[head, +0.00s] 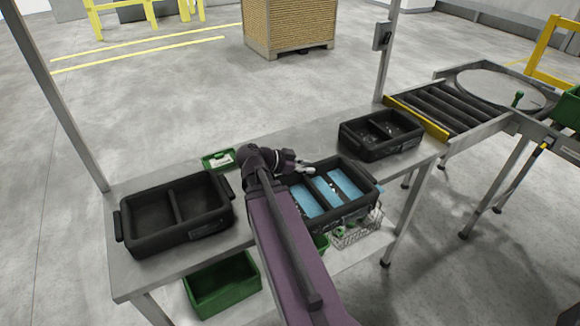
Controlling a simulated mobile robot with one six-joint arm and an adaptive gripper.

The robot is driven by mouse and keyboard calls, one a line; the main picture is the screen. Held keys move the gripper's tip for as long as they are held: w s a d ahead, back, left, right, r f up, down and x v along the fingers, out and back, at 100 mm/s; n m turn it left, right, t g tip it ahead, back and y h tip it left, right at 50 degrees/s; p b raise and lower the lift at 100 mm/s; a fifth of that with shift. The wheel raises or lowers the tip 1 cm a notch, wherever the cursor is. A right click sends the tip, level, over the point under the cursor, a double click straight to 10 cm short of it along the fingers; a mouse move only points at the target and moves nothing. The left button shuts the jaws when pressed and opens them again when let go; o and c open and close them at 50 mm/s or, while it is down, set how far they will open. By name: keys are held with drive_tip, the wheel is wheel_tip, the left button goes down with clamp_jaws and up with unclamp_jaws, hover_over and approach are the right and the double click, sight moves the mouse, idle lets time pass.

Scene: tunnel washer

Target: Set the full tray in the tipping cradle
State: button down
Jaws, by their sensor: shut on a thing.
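A black two-compartment tray (348,211) with blue filling both compartments is at the front of the bench, reaching past its front edge. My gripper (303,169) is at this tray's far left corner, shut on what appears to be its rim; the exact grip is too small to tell. My purple arm hides the tray's left end. Another black tray (382,149) with small bits in it stands farther right on the bench. A black tray (176,211) at the left looks empty. I cannot pick out the tipping cradle for certain.
A small green box (218,160) lies at the bench's back. A green bin (221,286) and a wire basket (357,234) are below the bench (262,232). A roller conveyor (446,106) and round plate (500,88) stand right. Metal posts rise behind the bench.

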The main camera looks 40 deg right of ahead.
drive_tip(key=shift+w+d, duration=0.1)
idle(0.4)
drive_tip(key=shift+w, duration=0.25)
drive_tip(key=w, duration=0.6)
drive_tip(key=shift+a+r, duration=0.15)
drive_tip(key=shift+a, duration=0.05)
drive_tip(key=shift+w, duration=0.15)
drive_tip(key=w+d+f+b, duration=0.1)
drive_tip(key=w+d, duration=0.6)
drive_tip(key=w, duration=0.5)
drive_tip(key=shift+w+d+f, duration=0.2)
drive_tip(key=shift+d, duration=0.1)
drive_tip(key=shift+w, duration=0.1)
